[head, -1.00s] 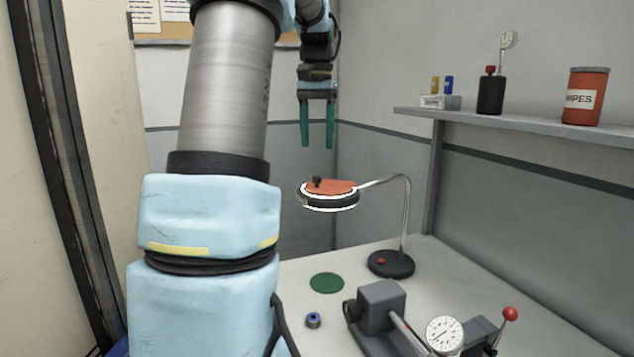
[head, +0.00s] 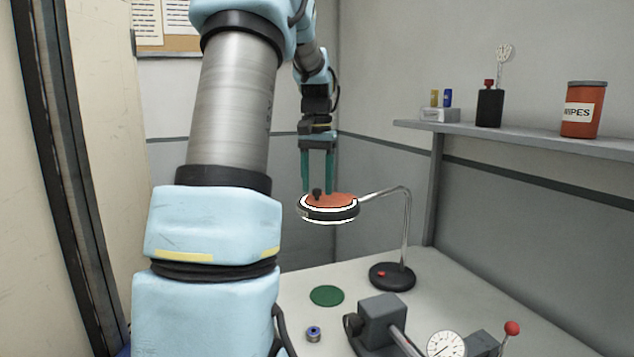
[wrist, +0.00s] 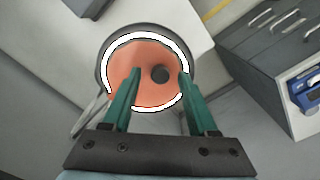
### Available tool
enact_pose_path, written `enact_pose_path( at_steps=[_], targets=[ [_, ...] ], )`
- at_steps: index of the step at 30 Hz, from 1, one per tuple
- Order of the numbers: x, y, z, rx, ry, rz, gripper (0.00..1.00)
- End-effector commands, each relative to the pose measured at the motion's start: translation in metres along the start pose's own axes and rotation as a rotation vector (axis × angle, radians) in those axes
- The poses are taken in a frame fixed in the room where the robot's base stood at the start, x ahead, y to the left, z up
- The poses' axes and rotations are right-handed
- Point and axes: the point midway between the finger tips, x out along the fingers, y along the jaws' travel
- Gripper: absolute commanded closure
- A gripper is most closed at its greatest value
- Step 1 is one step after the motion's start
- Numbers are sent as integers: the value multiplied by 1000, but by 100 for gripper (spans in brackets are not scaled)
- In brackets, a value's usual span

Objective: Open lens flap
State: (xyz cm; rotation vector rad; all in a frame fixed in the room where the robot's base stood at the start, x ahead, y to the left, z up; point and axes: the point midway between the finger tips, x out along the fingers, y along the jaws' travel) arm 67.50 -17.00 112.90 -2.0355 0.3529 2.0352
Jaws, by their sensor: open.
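The lens flap (head: 335,199) is an orange-red disc lying flat over the round head of a magnifier lamp, shut. It also shows in the wrist view (wrist: 140,65). A small black knob (head: 317,193) stands up on the flap, and shows as a dark circle in the wrist view (wrist: 160,74). A white ring and dark rim surround the flap. The lamp (head: 406,225) has a curved metal neck and a dark round base. My gripper (head: 318,190) points down over the flap, open, with its green fingers on either side of the knob. I cannot tell whether they touch the flap.
A green disc (head: 327,296) and a small blue-topped part (head: 313,333) lie on the table below. A grey fixture with a dial gauge (head: 446,345) stands front right. A shelf (head: 520,134) at right holds a wipes tub (head: 583,110).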

Motion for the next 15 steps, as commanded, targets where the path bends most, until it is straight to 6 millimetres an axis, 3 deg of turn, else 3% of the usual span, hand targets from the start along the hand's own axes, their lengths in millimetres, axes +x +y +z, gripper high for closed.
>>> enact_pose_path(
  at_steps=[9, 15],
  targets=[
    [3, 0, 0, 0, 0, 0, 41],
    [3, 0, 0, 0, 0, 0, 64]
  ],
)
